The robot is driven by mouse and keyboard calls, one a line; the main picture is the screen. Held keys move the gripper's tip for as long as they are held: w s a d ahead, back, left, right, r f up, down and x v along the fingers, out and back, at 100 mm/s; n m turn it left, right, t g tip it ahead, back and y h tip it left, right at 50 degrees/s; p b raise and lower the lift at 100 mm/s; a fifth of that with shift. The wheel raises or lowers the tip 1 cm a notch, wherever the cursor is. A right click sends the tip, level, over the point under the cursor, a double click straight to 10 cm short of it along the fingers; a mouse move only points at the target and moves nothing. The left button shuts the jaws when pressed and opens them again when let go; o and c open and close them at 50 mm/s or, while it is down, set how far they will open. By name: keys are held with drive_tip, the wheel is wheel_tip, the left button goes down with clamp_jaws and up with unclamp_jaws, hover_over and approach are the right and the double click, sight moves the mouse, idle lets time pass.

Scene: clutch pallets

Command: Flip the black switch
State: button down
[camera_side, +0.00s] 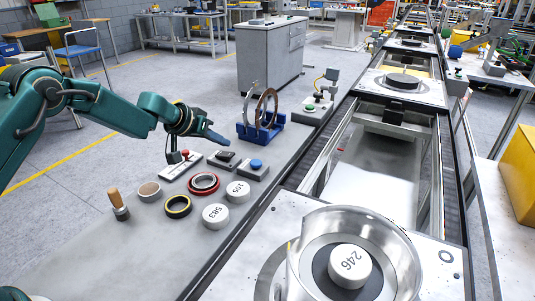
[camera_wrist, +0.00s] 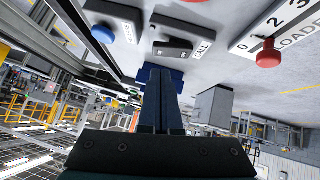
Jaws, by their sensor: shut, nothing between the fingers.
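The black switch (camera_side: 225,156) sits on a small grey box on the bench, between the red-knob panel and the blue-button box. In the wrist view the black switch (camera_wrist: 173,47) lies just past my fingertips, beside a plate reading "CALL". My gripper (camera_side: 226,142) is above the bench, with its fingers pointing down and right over the switch area. Its fingers are together and empty; in the wrist view my gripper (camera_wrist: 162,70) shows its tips near the switch. I cannot tell whether they touch it.
A blue button (camera_side: 256,163) stands to the right of the switch and a red knob (camera_side: 185,154) to its left. A blue rack (camera_side: 260,130) with rings stands behind. The conveyor (camera_side: 385,145) runs at right.

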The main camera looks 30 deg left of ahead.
drive_tip(key=shift+d+f, duration=0.2)
drive_tip(key=shift+f, duration=0.7)
drive_tip(key=shift+f, duration=0.1)
drive_tip(key=shift+d+f, duration=0.2)
drive_tip(key=shift+a, duration=0.9)
drive_tip(key=shift+r, duration=0.15)
drive_tip(key=shift+a+r, duration=0.25)
drive_tip(key=shift+r, duration=0.75)
drive_tip(key=shift+a+r, duration=0.2)
drive_tip(key=shift+r, duration=0.8)
drive_tip(key=v, duration=0.9)
drive_tip(key=shift+s+r, duration=0.25)
drive_tip(key=shift+s, duration=0.15)
